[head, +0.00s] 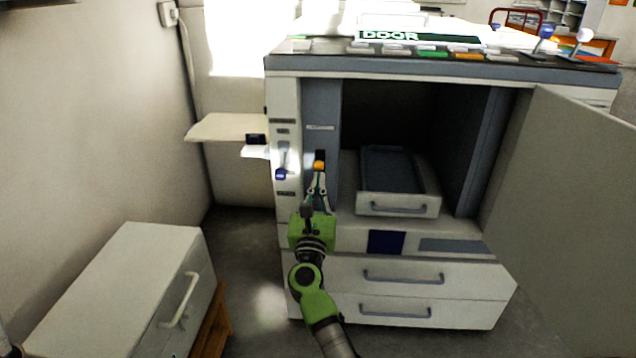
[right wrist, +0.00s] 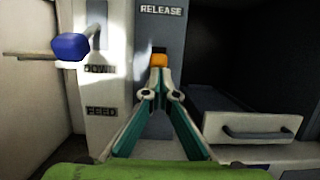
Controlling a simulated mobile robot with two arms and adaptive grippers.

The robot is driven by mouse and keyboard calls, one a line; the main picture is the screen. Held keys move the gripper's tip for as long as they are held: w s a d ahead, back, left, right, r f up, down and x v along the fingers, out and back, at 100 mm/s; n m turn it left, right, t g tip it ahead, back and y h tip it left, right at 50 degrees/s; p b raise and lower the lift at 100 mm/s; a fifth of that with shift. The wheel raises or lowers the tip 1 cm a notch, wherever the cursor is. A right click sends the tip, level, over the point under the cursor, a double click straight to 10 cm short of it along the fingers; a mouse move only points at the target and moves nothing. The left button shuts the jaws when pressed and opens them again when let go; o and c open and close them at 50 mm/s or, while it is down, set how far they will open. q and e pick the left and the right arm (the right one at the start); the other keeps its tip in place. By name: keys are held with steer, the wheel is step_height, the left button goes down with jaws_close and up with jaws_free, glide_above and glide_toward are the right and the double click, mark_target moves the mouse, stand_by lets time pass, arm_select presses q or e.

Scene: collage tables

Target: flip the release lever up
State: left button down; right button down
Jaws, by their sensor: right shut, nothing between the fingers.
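The release lever has an orange knob (head: 319,165) and sits in a dark slot on the front of the large grey machine. In the right wrist view the orange knob (right wrist: 159,61) is below the RELEASE label (right wrist: 161,10). My right gripper (head: 319,179) is shut and empty, with its fingertips just under the knob. In the right wrist view the fingertips (right wrist: 158,76) overlap the knob's lower edge; I cannot tell whether they touch it. My left gripper is not in view.
A blue-knobbed lever (head: 281,174) is left of the release lever. The machine's door (head: 565,190) stands open at right, showing a drawer-like tray (head: 398,205) inside. A side shelf (head: 225,127) juts out left. A white cabinet (head: 120,280) stands at front left, with floor between.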

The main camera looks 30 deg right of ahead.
steer(key=v, duration=1.1)
steer(key=shift+s+a, duration=0.25)
steer(key=shift+s, duration=0.05)
steer(key=shift+f, duration=0.15)
